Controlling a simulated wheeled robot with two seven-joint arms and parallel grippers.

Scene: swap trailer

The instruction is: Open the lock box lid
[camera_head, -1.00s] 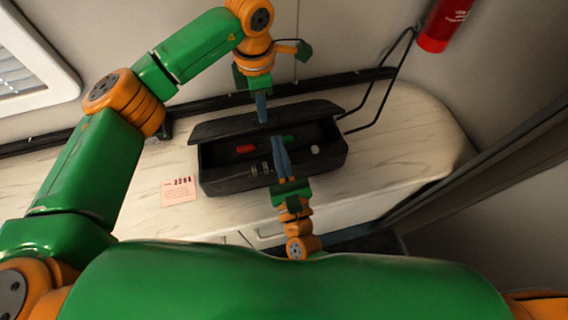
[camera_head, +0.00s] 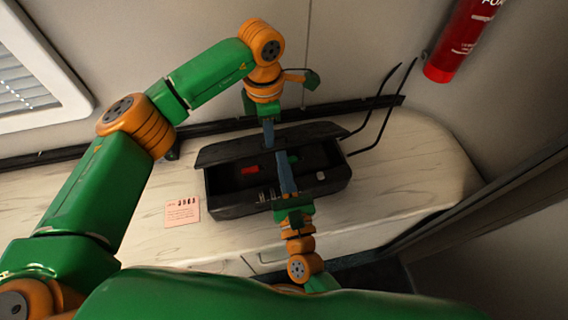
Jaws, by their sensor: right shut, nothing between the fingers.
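The lock box (camera_head: 238,207) is a long black case on the marble-patterned counter. Its lid (camera_head: 222,151) is raised along the back and tilted, so the inside shows. A red item (camera_head: 250,170), a green item (camera_head: 293,159) and a small pale item (camera_head: 320,175) lie inside. My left gripper (camera_head: 269,143) points down over the middle of the lid; whether its blue fingers are apart cannot be made out. My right gripper (camera_head: 284,165) reaches in over the box's front wall, shut and empty, its tips close to the left one's. Contact with the lid cannot be told.
A pink note (camera_head: 182,212) with digits lies left of the box. Black bent rods (camera_head: 376,125) stand at the right. A red extinguisher (camera_head: 460,45) hangs on the wall. The counter (camera_head: 400,180) right of the box is clear.

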